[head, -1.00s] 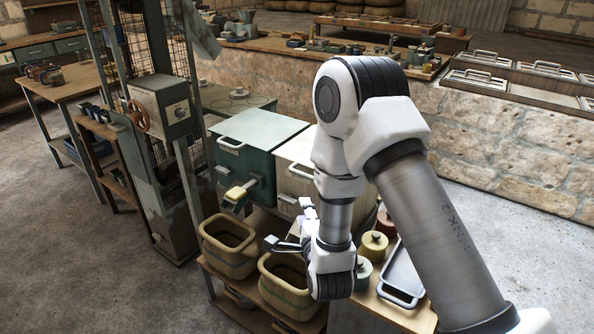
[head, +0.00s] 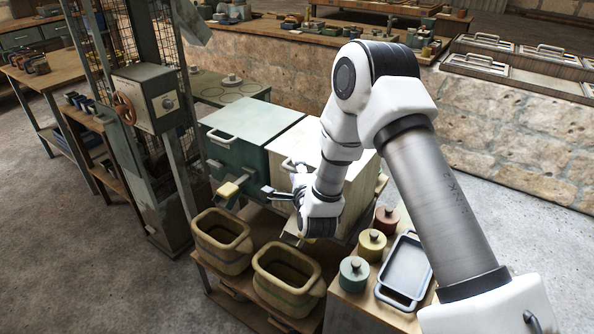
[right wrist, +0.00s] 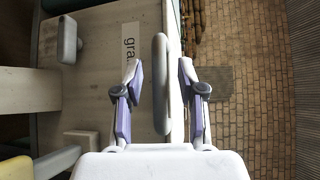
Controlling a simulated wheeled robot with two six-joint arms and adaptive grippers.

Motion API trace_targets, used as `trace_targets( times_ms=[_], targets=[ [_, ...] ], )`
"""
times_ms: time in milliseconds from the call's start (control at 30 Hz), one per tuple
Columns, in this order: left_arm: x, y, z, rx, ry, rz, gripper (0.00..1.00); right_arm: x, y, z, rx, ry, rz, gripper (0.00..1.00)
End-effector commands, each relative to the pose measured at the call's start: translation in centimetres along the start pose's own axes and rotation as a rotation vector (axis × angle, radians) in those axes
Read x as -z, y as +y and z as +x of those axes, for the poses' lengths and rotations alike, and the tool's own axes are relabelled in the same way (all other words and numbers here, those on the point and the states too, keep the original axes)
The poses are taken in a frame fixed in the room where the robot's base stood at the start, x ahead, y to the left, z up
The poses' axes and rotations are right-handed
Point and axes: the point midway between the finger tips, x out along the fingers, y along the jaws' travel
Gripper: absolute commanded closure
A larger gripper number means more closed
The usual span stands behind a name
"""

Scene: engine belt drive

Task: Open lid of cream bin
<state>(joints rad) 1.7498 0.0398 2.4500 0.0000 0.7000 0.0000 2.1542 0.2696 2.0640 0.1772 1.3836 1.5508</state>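The cream bin (head: 285,205) stands right of the green bin, its lid (head: 302,140) lying flat and closed. A pale bar handle (head: 287,163) shows at the lid's front edge, partly hidden by my arm. My right gripper (head: 268,191) is at the bin's front, near this handle. In the right wrist view the right gripper (right wrist: 160,78) is open, its two fingers on either side of the handle bar (right wrist: 161,100), with small gaps on both sides. A label starting "gra" (right wrist: 130,45) shows on the bin's front. My left gripper is out of view.
The green bin (head: 240,170) with a yellow-tipped lever (head: 229,188) adjoins on the left. Two tan tubs (head: 222,240) stand on the low shelf in front. Several lidded canisters (head: 371,245) and a metal tray (head: 405,270) stand to the right, below my arm.

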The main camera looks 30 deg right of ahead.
Motion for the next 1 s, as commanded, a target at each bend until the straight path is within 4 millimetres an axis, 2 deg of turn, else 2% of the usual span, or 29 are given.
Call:
trace_targets(
  times_ms=[67,100,167,200,467,667,867,1000],
  targets=[
    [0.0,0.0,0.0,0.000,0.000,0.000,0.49,0.0,0.0,0.0,0.000,0.000,0.000,0.61],
    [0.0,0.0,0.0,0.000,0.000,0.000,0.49,0.0,0.0,0.0,0.000,0.000,0.000,0.75],
    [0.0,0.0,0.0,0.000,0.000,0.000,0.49,0.0,0.0,0.0,0.001,0.000,0.000,0.96],
    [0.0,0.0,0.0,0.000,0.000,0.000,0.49,0.0,0.0,0.0,0.001,0.000,0.000,1.00],
    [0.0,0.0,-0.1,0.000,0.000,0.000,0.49,0.0,-0.2,-0.1,-0.002,0.000,0.003,1.00],
    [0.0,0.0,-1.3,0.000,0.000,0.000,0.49,-0.1,-1.7,-0.2,-0.024,0.001,0.029,1.00],
    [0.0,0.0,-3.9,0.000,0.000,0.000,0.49,-0.4,-5.0,-0.4,-0.090,0.002,0.099,1.00],
    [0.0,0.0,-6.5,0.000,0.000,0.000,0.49,-0.4,-8.2,-0.4,-0.164,0.002,0.175,1.00]
  ],
)
